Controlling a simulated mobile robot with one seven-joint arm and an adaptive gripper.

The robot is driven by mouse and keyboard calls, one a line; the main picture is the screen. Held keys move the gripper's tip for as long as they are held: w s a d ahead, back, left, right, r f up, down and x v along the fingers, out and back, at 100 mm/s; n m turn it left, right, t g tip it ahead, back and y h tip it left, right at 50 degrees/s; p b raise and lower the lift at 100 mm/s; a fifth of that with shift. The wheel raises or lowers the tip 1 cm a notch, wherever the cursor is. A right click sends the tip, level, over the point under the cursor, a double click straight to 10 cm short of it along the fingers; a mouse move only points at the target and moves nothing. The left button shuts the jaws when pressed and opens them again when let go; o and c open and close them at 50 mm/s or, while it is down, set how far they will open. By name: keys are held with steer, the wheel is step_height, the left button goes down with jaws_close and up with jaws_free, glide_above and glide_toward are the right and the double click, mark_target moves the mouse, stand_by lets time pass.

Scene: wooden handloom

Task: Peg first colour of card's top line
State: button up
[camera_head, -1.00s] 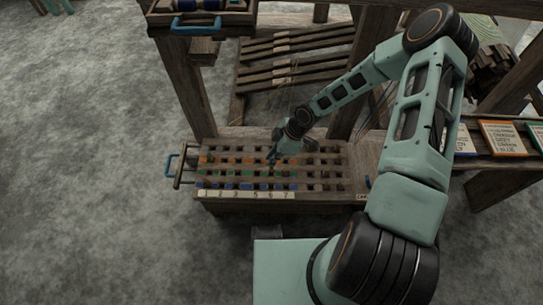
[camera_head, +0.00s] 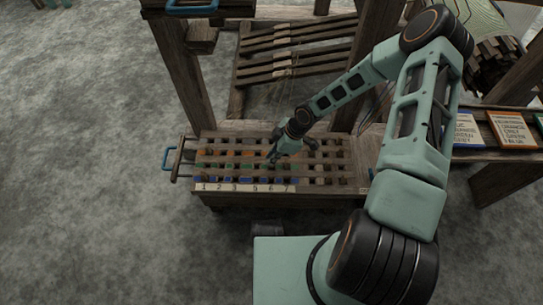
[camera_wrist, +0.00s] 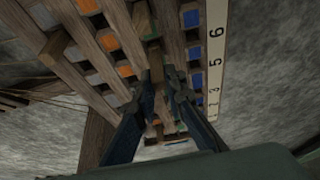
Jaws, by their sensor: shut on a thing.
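The wooden peg board (camera_head: 325,181) has rows of square holes, with orange, green and blue marks on its left part. A pale number strip (camera_head: 245,188) runs along its front edge and also shows in the wrist view (camera_wrist: 213,60). My gripper (camera_head: 274,157) is low over the middle of the board. In the wrist view my gripper (camera_wrist: 160,84) is shut on a brown wooden peg (camera_wrist: 156,62), near the green row. I cannot tell whether the peg's lower end is in a hole. An orange-edged card (camera_head: 511,130) with small lines of writing stands at the right; its words are unreadable.
A blue-edged card (camera_head: 465,131) stands left of the orange one on a wooden ledge. Other pegs stand on the board's right part. A blue handle (camera_head: 167,160) sticks out at the board's left end. Loom posts (camera_head: 182,85) rise behind the board. The floor at left is clear.

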steer(key=shift+f+b, duration=0.9)
steer(key=shift+f, duration=0.5)
steer(key=o, duration=0.8)
steer(key=shift+o, duration=0.2)
steer(key=shift+r, duration=0.1)
steer(key=v, duration=1.2)
